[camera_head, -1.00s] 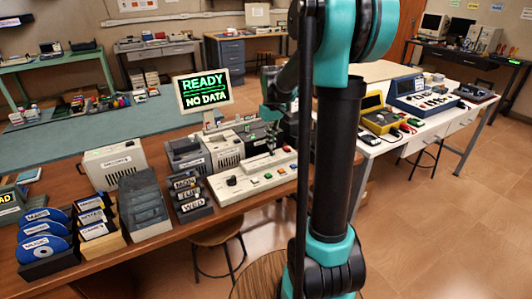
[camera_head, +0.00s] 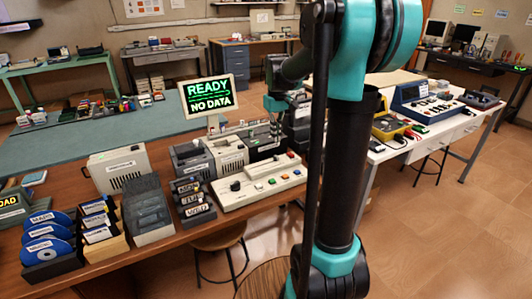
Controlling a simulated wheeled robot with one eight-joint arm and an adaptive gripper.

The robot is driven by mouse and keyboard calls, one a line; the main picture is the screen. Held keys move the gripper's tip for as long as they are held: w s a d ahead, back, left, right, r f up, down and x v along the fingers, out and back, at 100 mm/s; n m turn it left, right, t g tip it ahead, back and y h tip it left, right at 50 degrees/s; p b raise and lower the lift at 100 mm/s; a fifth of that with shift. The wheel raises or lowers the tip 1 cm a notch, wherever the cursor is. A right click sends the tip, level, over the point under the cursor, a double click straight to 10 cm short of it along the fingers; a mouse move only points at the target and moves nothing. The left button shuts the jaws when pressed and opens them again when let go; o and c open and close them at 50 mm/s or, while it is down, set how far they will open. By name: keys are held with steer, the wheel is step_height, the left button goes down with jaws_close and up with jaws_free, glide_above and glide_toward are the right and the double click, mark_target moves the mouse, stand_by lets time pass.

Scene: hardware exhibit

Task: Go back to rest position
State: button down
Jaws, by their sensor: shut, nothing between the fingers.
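My gripper (camera_head: 276,128) hangs fingers down above the back of the wooden desk, behind the white button panel (camera_head: 262,182). It is small and dark in this view, shut and empty, and apart from the things below it. My teal and black arm rises tall at the centre right and hides part of the desk and the room behind it.
A monitor reading "READY NO DATA" (camera_head: 208,95) stands left of the gripper, with grey boxes (camera_head: 228,153) below it. Disc and cartridge racks (camera_head: 148,208) fill the desk's left. A white table (camera_head: 455,126) with devices stands right.

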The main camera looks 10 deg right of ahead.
steer(key=s+f+m+t, duration=0.1)
steer(key=s+f+t, duration=0.1)
steer(key=s+f, duration=0.5)
steer(key=s+f+m+t, duration=0.2)
steer(key=s+f, duration=0.6)
steer(key=s, duration=0.8)
steer(key=shift+s+a+m, duration=0.3)
steer(key=shift+a, duration=0.05)
steer(key=w+a+r+m+g, duration=0.1)
steer(key=w+r+g, duration=0.1)
steer(key=w+r, duration=0.75)
steer(key=w+r+m+g, duration=0.15)
steer(key=w+r, duration=0.45)
steer(key=w, duration=0.7)
steer(key=shift+g, duration=0.25)
steer(key=shift+w+a+f, duration=0.1)
steer(key=shift+f, duration=1.45)
steer(key=shift+w+a+f, duration=0.1)
steer(key=shift+f, duration=1.4)
steer(key=shift+d, duration=0.35)
steer(key=shift+f, duration=0.7)
